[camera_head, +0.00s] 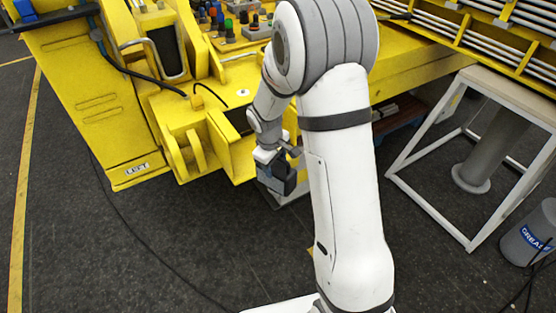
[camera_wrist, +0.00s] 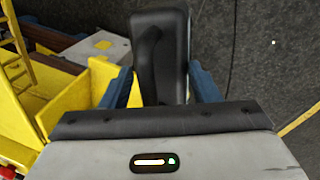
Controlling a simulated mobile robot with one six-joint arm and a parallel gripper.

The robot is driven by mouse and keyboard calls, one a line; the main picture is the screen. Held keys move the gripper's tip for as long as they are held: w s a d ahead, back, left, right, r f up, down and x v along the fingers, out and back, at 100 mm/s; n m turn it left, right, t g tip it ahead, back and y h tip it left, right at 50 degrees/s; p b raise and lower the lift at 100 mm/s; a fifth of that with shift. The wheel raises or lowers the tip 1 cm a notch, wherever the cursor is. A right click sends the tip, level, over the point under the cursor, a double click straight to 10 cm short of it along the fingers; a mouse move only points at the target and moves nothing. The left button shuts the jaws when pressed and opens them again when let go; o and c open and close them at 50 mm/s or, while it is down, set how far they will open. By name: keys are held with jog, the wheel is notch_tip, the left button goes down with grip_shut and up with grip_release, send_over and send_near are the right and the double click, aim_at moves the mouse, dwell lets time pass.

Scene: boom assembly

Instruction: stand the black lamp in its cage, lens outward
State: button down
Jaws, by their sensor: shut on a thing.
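The black lamp (camera_wrist: 160,50) is held between the blue fingers of my gripper (camera_wrist: 162,88) in the wrist view. In the head view my gripper (camera_head: 279,172) is small, and the dark lamp in it is hard to tell apart from the fingers. The yellow cage-like bracket (camera_head: 236,150) on the front of the yellow machine is just left of my gripper in the head view. A yellow walled pocket (camera_wrist: 88,92) shows left of the lamp in the wrist view. The lamp appears outside it, apart. I cannot tell which way the lens faces.
The yellow machine (camera_head: 95,100) fills the upper left, with control knobs (camera_head: 240,28) on top. A white-framed stand (camera_head: 430,205) and a grey grease drum (camera_head: 528,235) are on the right. A black cable (camera_head: 130,220) lies across the dark floor, which is otherwise clear at lower left.

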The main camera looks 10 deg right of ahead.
jog(key=n, duration=0.2)
jog(key=r+n, duration=0.1)
jog(key=n, duration=0.1)
jog(key=shift+s+r+t, duration=0.15)
jog(key=shift+s+t, duration=0.25)
jog(key=n, duration=0.2)
jog(key=n+y+p, duration=0.1)
jog(key=shift+s+r, duration=0.35)
jog(key=shift+r, duration=0.05)
jog(key=n, duration=0.2)
jog(key=r+n, duration=0.1)
jog(key=n, duration=0.1)
jog(key=s+n+y, duration=0.1)
jog(key=n, duration=0.1)
jog(key=shift+s+d+r+p, duration=0.1)
jog(key=shift+d+r+p, duration=0.1)
jog(key=shift+p, duration=0.1)
jog(key=shift+n, duration=0.3)
